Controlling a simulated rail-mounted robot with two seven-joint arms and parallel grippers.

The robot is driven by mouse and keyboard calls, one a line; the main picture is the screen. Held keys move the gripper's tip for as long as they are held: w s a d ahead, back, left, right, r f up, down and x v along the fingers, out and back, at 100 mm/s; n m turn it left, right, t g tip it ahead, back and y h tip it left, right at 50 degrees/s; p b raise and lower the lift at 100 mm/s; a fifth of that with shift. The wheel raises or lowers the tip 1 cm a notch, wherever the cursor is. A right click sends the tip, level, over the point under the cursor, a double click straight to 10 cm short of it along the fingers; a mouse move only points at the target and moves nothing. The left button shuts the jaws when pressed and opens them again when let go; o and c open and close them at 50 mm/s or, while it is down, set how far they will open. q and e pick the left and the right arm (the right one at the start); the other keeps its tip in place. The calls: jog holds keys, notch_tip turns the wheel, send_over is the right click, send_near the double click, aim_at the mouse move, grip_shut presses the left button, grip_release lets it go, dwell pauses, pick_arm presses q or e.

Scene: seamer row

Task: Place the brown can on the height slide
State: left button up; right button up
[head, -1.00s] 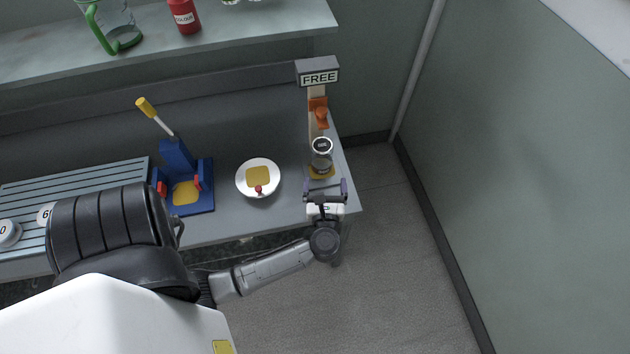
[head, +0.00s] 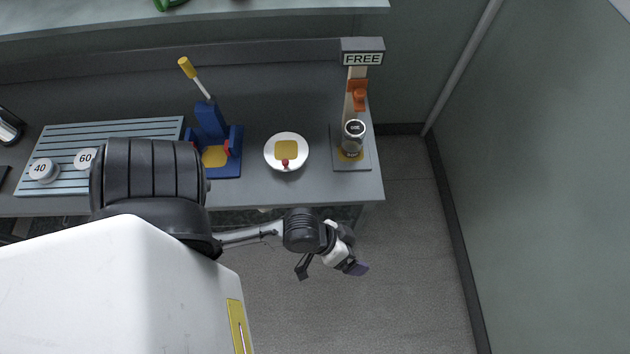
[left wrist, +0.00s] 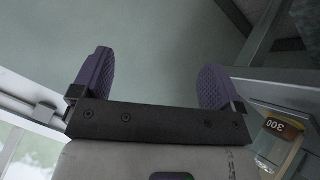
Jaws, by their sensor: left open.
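The height slide (head: 357,97) stands at the right end of the bench, with a pale post, an orange slider, a FREE sign and a grey base. A can (head: 353,136) with a shiny rim and dark top stands upright over the yellow pad on its base, in front of the post. Its side looks dark and greyish, so I cannot confirm brown. The orange slider is above it. My left gripper (head: 331,268) is open and empty, off the bench's front edge, clear of the can. Its purple fingers show spread in the left wrist view (left wrist: 152,85). My right gripper is not in view.
A white dish (head: 286,167) with a yellow pad and a blue press (head: 211,125) with a yellow-ended lever stand left of the slide. A slatted rack (head: 110,142) holds pucks marked 40 and 60. A shelf overhangs behind; a wall stands right.

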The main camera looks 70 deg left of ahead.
pick_arm(q)
jog(key=s+a+f+m+g+y, duration=0.1)
jog(key=s+a+m+g+y, duration=0.2)
jog(key=s, duration=0.4)
jog(key=shift+s+a+f+m+g+y, duration=0.35)
jog(key=shift+a+g+y, duration=0.15)
jog(key=shift+a+g, duration=0.4)
